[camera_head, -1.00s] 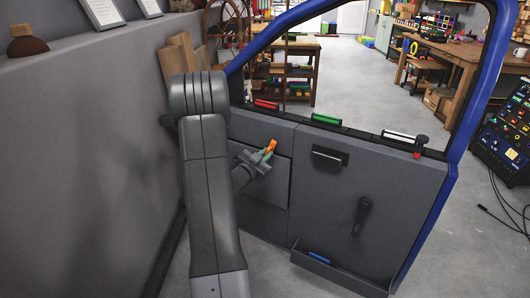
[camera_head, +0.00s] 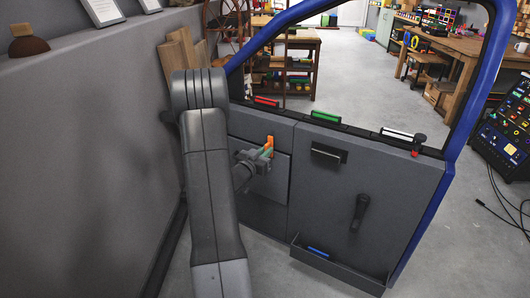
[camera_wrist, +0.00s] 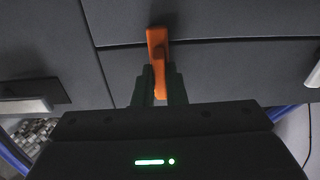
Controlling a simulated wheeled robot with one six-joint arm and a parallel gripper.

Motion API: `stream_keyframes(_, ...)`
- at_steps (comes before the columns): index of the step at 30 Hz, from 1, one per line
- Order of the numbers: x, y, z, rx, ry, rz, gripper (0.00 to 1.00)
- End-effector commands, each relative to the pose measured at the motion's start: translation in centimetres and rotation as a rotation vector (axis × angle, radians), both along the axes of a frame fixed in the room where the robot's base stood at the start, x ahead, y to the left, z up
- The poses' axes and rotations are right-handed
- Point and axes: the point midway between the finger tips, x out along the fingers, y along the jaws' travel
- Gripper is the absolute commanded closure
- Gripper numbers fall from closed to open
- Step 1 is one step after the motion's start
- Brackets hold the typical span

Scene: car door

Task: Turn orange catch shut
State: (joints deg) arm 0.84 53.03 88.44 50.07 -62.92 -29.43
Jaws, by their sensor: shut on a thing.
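The orange catch (camera_head: 269,142) is on the grey inner panel of the car door (camera_head: 366,180), near its left side. It stands about upright in the head view. In the wrist view the orange catch (camera_wrist: 157,42) lies across a panel seam, its lower end between my fingers. My gripper (camera_head: 261,155) reaches it from the lower left and is shut on it. In the wrist view the two dark fingers of my gripper (camera_wrist: 161,84) sit on either side of the catch. The fingers hide part of it.
Red (camera_head: 266,101), green (camera_head: 325,116) and white (camera_head: 397,134) pieces sit along the window sill. A grey wall (camera_head: 75,170) stands close on the left.

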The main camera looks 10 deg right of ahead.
Motion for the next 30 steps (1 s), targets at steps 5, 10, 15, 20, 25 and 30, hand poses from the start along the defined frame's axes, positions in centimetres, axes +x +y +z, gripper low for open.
stream_keyframes(5, 0.0, 0.0, 0.0, -0.001, 0.001, 0.000, 0.87)
stream_keyframes(10, 0.0, 0.0, 0.0, -0.001, 0.001, 0.000, 0.67)
stream_keyframes(15, 0.0, 0.0, 0.0, 0.000, 0.000, 0.000, 0.67)
stream_keyframes(20, -0.5, 0.6, 0.0, 0.000, 0.001, 0.001, 0.67)
stream_keyframes(25, -2.6, 2.7, 0.0, 0.001, 0.004, 0.004, 0.67)
stream_keyframes(30, -5.5, 5.5, 0.1, 0.000, 0.003, 0.005, 0.67)
